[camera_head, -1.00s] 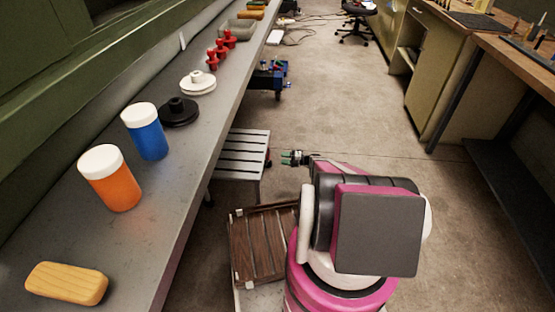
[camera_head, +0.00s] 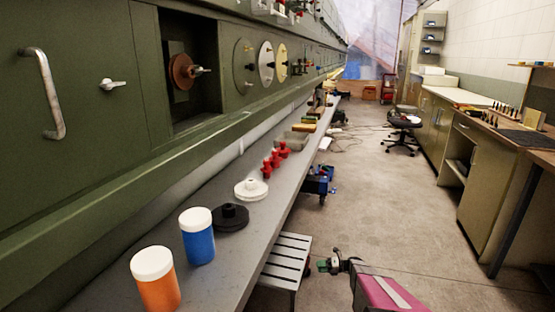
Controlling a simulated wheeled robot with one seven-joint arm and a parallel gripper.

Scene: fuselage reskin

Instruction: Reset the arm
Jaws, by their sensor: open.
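My gripper (camera_head: 326,266) shows small at the lower middle of the head view, at the end of my pink and black arm. It is open and I see nothing held in it. It is over the floor, just right of a grey slatted step (camera_head: 288,262) and apart from the long shelf. The rest of my arm runs out of the bottom of the picture.
The grey shelf (camera_head: 222,283) on the left holds an orange jar (camera_head: 157,284), a blue jar (camera_head: 198,240), a black disc (camera_head: 231,218), a white disc (camera_head: 251,190) and red pieces (camera_head: 268,167). A chair (camera_head: 402,134) stands farther back. The floor (camera_head: 400,215) is open mid-aisle.

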